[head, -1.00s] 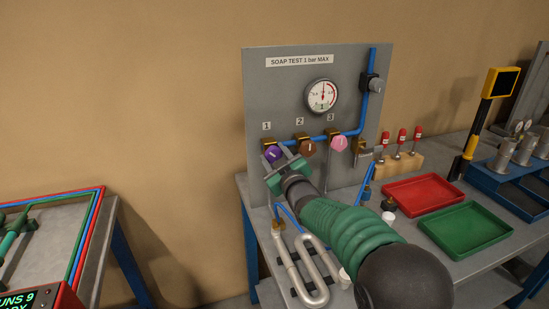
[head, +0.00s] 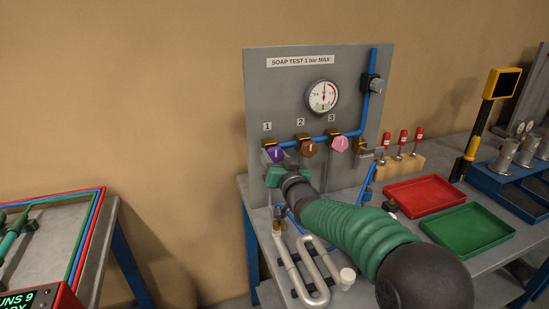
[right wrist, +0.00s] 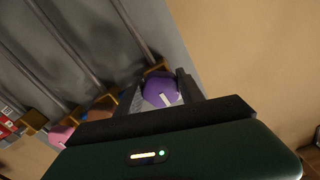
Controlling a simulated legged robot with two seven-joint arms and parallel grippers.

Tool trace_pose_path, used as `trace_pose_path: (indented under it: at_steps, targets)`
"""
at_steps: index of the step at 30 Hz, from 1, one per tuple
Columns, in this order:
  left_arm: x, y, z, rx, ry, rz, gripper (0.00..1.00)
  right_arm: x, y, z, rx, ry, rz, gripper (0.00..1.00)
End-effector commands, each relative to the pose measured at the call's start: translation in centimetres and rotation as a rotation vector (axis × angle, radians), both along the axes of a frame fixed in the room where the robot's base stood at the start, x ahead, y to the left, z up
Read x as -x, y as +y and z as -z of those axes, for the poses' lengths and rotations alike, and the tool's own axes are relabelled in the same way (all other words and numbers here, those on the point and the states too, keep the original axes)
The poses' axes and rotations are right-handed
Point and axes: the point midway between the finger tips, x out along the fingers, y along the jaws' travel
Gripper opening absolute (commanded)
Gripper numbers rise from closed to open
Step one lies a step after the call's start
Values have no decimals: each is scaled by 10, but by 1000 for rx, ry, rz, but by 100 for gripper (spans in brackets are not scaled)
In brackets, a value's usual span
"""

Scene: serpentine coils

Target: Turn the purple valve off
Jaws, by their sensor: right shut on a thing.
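The purple valve (head: 275,154) is the leftmost of three knobs on the grey panel, under the label 1. Its white mark looks nearly upright in the head view. My right gripper (head: 279,163) reaches up to it from below. In the right wrist view the purple valve (right wrist: 160,91) sits between the two fingers of my right gripper (right wrist: 164,92), which are shut on it. The brown valve (head: 307,149) and the pink valve (head: 339,144) are to its right. My left gripper is not in view.
A round gauge (head: 321,97) and blue pipe are above the knobs. Below my right arm is a silver serpentine coil (head: 318,272) on the bench. A red tray (head: 425,195) and a green tray (head: 467,229) lie to the right.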

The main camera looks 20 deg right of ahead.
Motion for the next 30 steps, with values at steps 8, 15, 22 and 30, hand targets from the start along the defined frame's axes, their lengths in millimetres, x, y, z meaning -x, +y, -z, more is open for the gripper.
trace_pose_path:
  at_steps: [8,15,22,30]
  targets:
    - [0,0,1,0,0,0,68,0,1,10,-46,21,-2,5]
    - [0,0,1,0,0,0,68,0,1,10,-49,21,-2,5]
    - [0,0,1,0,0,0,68,1,1,8,-47,18,-1,59]
    - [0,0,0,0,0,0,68,1,1,3,-47,10,0,67]
